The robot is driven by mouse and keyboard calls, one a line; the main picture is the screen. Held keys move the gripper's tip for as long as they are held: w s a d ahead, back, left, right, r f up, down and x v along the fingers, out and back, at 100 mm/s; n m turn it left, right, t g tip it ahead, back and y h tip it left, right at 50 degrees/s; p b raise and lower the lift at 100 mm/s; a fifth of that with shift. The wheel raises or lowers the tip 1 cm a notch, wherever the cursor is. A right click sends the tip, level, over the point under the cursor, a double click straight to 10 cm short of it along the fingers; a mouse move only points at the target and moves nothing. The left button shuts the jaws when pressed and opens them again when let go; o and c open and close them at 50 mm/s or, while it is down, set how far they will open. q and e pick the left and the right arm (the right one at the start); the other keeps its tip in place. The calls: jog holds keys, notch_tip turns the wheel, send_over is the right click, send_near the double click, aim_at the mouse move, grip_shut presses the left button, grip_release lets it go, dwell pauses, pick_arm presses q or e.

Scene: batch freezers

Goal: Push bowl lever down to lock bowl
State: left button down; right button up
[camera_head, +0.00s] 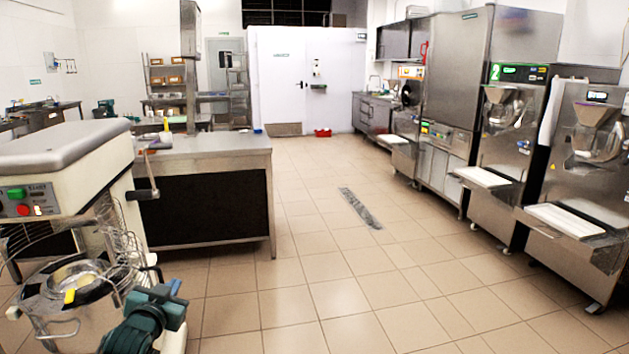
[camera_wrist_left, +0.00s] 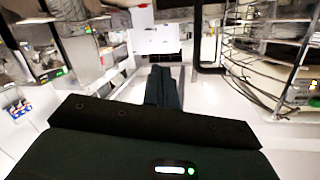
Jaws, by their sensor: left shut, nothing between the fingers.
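A cream planetary mixer (camera_head: 65,150) stands at the left of the head view. Its steel bowl (camera_head: 62,322) sits under the wire guard (camera_head: 122,245), with a yellow piece at the rim. A dark lever-like part (camera_head: 153,270) shows at the mixer's right side, partly behind my gripper; I cannot tell its exact angle. In the left wrist view a black bent bar (camera_wrist_left: 209,68) stands right of my fingers, apart from them in the picture. My left gripper (camera_head: 173,287) is shut and empty, beside the bowl; its fingers also show in the wrist view (camera_wrist_left: 162,85). My right gripper is not in view.
A black-handled arm (camera_head: 143,194) sticks out from the mixer's upper right side. A steel table (camera_head: 205,146) stands behind it. Batch freezers (camera_head: 505,140) line the right wall. The tiled floor between is free, with a drain grate (camera_head: 360,208).

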pick_arm(q)
jog(key=s+d+f+g+h, duration=0.1)
jog(key=s+d+f, duration=0.4)
jog(key=s+f, duration=0.25)
jog(key=s+d+f+g+h, duration=0.1)
jog(key=s+d+f+g, duration=0.1)
jog(key=s+d+f, duration=0.45)
jog(key=s+d+f+g+h, duration=0.1)
jog(key=s+d+f, duration=0.1)
jog(key=s, duration=0.8)
jog(key=s+d+f+g+h, duration=0.1)
jog(key=s+d+f, duration=0.1)
jog(key=s, duration=0.9)
jog(key=shift+d, duration=0.75)
jog(key=shift+f, duration=0.1)
